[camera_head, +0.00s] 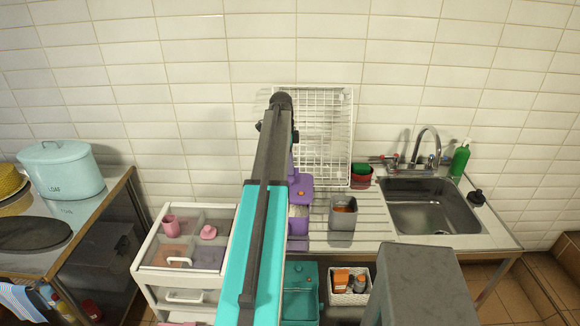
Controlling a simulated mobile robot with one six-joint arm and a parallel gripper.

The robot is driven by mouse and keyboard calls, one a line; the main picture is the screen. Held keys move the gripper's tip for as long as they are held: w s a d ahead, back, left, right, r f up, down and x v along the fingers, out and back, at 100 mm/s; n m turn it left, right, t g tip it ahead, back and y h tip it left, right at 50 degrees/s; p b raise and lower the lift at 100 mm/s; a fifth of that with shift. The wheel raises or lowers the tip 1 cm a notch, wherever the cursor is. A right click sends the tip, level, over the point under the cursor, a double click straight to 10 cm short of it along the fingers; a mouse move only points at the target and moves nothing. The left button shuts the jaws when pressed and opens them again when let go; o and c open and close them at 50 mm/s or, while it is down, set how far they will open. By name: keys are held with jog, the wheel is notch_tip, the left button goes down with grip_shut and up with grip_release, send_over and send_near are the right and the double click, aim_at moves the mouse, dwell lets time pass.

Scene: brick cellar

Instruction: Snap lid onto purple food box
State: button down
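A purple food box (298,225) stands on the ribbed drainboard, just right of my arm. My arm covers its left part, and something pale shows at its top. A purple lid-like piece (301,188) with a small orange patch shows above and behind the box in the picture. It appears apart from the box rim, but I cannot tell whether it is attached or held. More purple shows above it beside my arm. My gripper is hidden behind my own arm, so its fingers and their hold are not visible.
A grey container (342,220) stands right of the box, with a white wire rack (325,140) behind. Red and green bowls (361,175), a sink (430,208) and a green bottle (460,158) are farther right. A white cart (148,258) stands left.

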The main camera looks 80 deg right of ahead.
notch_tip(320, 180, down, 6)
jog(key=b, duration=0.2)
jog(key=shift+b, duration=0.35)
dwell(0.3)
jog(key=shift+f, duration=0.1)
dwell(0.4)
jog(key=shift+w, duration=0.15)
dwell(0.4)
jog(key=shift+f, duration=0.25)
dwell(1.8)
dwell(0.3)
jog(key=c, duration=1.4)
grip_release()
jog(key=shift+r, duration=0.2)
jog(key=shift+r+p, duration=1.7)
jog(key=shift+r, duration=1.65)
